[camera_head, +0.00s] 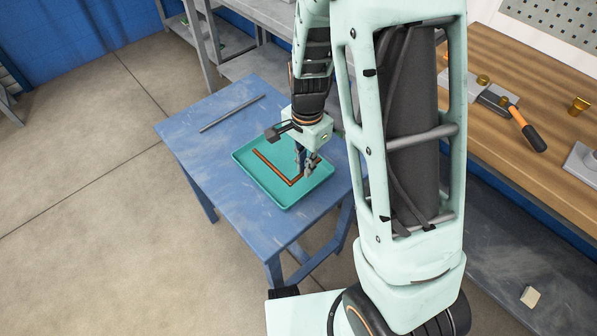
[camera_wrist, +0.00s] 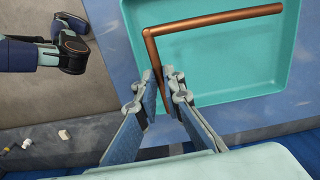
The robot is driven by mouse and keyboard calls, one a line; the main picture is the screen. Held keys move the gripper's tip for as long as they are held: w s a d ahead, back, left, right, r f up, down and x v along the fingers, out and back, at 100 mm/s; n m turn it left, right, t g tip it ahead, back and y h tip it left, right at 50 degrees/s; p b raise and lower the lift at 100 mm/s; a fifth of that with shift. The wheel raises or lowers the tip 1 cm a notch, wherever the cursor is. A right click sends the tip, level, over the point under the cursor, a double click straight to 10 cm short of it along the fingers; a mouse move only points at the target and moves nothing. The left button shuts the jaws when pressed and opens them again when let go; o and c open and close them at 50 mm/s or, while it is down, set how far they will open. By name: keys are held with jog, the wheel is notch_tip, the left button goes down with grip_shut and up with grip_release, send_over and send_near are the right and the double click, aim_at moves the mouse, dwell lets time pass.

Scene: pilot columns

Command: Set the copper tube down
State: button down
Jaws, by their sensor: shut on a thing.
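The copper tube (camera_head: 272,165) is bent into an L and lies over the teal tray (camera_head: 241,171) on the blue table. In the wrist view the tube (camera_wrist: 215,19) has its long leg running across the tray (camera_wrist: 225,60) and its short leg coming down between my fingers. My gripper (camera_head: 307,168) is shut on the short leg near its end; its fingers (camera_wrist: 157,84) hide part of that leg. The tube is within the tray's outline, but I cannot tell whether it touches the tray floor.
A thin grey rod (camera_head: 232,112) lies on the blue table (camera_head: 190,130) beyond the tray. A wooden workbench (camera_head: 487,57) on the right holds an orange-handled tool (camera_head: 525,128) and brass pieces. A grey shelf unit stands behind. Open floor lies to the left.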

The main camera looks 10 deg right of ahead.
aim_at(299, 182)
jog(key=shift+w+a+f, duration=0.25)
jog(key=shift+f, duration=0.2)
jog(key=shift+w+a+f, duration=0.2)
jog(key=shift+a+f, duration=0.05)
jog(key=shift+f, duration=0.15)
jog(key=f, duration=0.2)
jog(key=f+b, duration=0.1)
jog(key=shift+w+a+f, duration=0.15)
jog(key=shift+w+f, duration=0.05)
jog(key=shift+f, duration=0.15)
jog(key=shift+r, duration=0.1)
jog(key=c, duration=2)
grip_release()
jog(key=shift+c, duration=0.2)
